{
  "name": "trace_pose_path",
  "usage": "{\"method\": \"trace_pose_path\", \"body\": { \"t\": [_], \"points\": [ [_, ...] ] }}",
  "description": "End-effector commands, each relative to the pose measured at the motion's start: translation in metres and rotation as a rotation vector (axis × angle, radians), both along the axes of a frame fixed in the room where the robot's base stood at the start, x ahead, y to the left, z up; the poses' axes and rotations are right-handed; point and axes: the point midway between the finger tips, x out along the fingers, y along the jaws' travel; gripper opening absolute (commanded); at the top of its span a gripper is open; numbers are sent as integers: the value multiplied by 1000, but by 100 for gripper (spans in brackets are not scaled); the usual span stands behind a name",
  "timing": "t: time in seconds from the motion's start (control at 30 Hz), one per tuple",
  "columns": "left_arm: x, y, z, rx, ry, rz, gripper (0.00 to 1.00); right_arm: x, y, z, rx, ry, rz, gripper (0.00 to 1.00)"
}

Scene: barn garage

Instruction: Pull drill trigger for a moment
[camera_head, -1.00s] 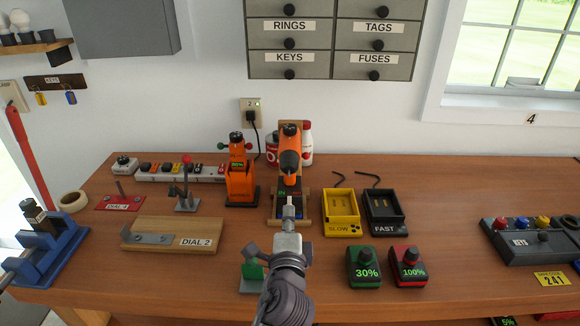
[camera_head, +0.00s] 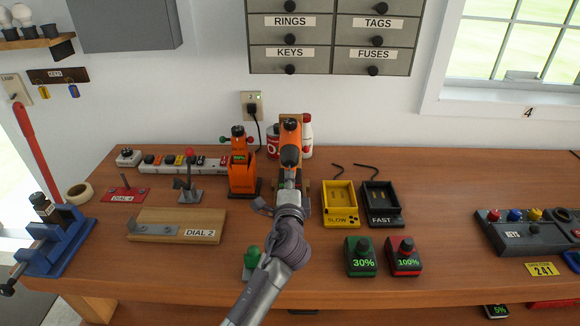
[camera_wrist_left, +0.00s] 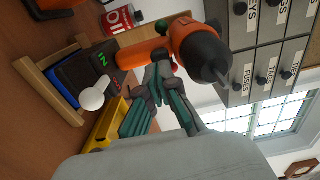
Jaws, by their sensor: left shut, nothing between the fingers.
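The orange and black drill (camera_head: 290,135) stands in a wooden cradle on the workbench, its chuck facing me. In the left wrist view the drill (camera_wrist_left: 160,48) fills the upper middle, with its dark chuck pointing right and down. My left gripper (camera_head: 289,180) reaches up from the bottom and hides the lower part of the drill and cradle. In the left wrist view the gripper's fingers (camera_wrist_left: 165,88) are shut, with nothing between them, close beside the drill's handle. I cannot tell whether they touch it. The trigger is not clearly visible. My right gripper is not in view.
An orange device (camera_head: 243,172) stands left of the drill. A yellow SLOW charger (camera_head: 341,203) and black FAST charger (camera_head: 383,203) stand to the right. Green 30% (camera_head: 361,257) and red 100% (camera_head: 403,256) battery packs are in front. A DIAL 2 board (camera_head: 177,226) lies left.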

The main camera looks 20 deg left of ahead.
Motion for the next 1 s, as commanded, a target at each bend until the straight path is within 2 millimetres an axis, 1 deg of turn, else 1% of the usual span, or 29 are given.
{"method": "trace_pose_path", "body": {
  "t": [0.03, 0.1, 0.23, 0.37, 0.7, 0.87, 1.0],
  "points": [
    [9, 3, 3, 3, 1, 2, 0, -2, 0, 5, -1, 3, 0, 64],
    [18, 5, 2, 3, 0, 1, 0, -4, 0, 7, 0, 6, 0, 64],
    [28, 8, 1, 1, 0, 1, 0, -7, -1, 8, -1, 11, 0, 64],
    [33, 10, 0, 2, 1, 0, 0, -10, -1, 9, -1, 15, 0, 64],
    [34, 10, -1, 1, 0, 0, 0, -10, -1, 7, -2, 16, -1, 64],
    [48, 14, -2, 2, -2, 1, 0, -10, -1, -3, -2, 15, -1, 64],
    [51, 15, -1, 0, 1, 0, 0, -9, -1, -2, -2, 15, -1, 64]
  ]
}}
